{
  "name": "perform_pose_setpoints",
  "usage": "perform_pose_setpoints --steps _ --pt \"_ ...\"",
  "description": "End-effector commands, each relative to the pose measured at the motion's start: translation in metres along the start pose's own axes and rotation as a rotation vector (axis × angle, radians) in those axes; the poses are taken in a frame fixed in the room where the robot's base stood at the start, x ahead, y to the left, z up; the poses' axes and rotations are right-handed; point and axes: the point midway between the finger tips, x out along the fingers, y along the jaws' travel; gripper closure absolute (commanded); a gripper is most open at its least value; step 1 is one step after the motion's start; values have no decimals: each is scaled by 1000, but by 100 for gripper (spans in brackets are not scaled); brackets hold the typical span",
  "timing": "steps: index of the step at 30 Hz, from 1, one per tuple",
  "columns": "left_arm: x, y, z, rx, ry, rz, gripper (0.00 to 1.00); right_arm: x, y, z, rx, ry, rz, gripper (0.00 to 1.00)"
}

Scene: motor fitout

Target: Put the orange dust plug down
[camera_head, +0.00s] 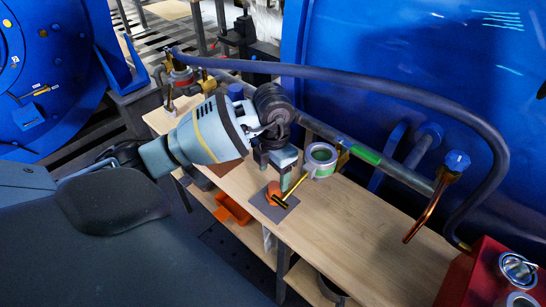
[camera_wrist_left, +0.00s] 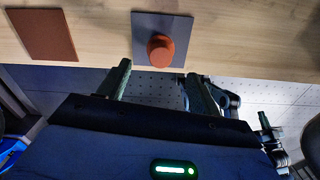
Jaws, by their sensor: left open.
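The orange dust plug (camera_head: 271,190) sits on a dark grey square pad (camera_head: 296,201) on the wooden bench. In the left wrist view, the round plug (camera_wrist_left: 160,50) stands on the lower middle of the pad (camera_wrist_left: 178,22), with nothing holding it. My left gripper (camera_head: 278,172) is open just above and behind the plug in the head view. In the wrist view, its two fingers (camera_wrist_left: 159,68) are apart and empty, with the plug just beyond the tips. My right gripper is not in view.
A reddish-brown pad (camera_wrist_left: 42,34) lies beside the grey one. A green-and-white tape roll (camera_head: 320,160) stands behind, near a thin yellow rod (camera_head: 296,185). A red box (camera_head: 478,275) stands at the right end. Bare wood (camera_head: 350,225) lies between. Blue hose and housing run behind.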

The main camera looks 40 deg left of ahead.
Motion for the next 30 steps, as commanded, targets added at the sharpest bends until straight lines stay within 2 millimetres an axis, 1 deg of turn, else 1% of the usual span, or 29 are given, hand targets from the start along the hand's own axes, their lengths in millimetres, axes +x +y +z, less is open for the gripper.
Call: perform_pose_setpoints --steps 1,3,6,10,15,30 --pt "-13 1 1 0 -6 2 36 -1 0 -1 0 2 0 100" --pt "-25 0 1 0 -5 1 36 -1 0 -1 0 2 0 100" --pt "-40 0 1 0 -3 0 36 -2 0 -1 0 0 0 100" --pt "-53 0 0 0 -1 0 36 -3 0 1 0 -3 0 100" --pt "-60 0 0 0 0 0 36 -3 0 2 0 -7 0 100" --pt "-59 0 0 0 1 0 36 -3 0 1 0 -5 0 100"
